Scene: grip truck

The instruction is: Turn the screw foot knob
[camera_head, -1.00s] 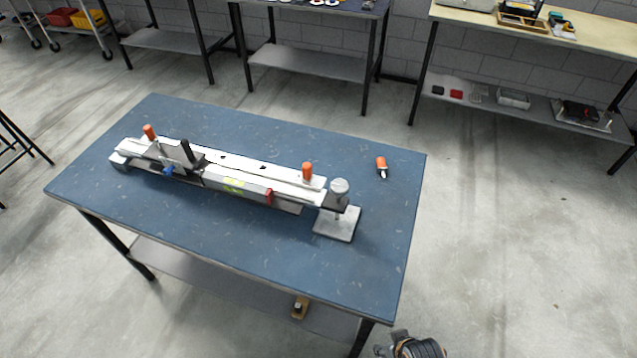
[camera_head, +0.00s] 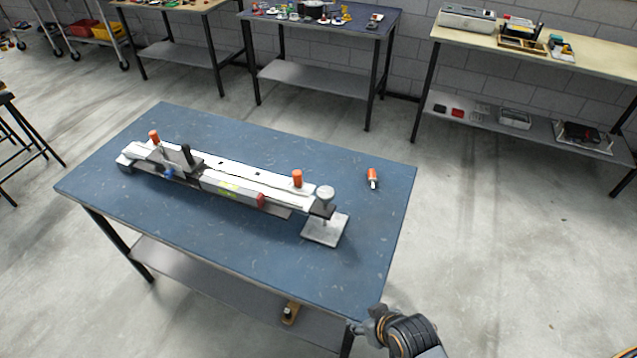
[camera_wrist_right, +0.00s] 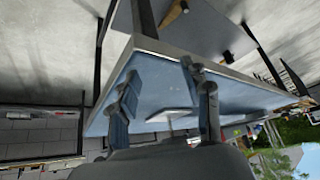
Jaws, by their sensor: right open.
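My left gripper is not in view.
An orange-handled tool (camera_head: 372,178) lies on the blue table (camera_head: 250,265), right of the fixture. Orange handles and a black lever stand up from the fixture. The table's near right surface is clear. Other benches stand against the back wall.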

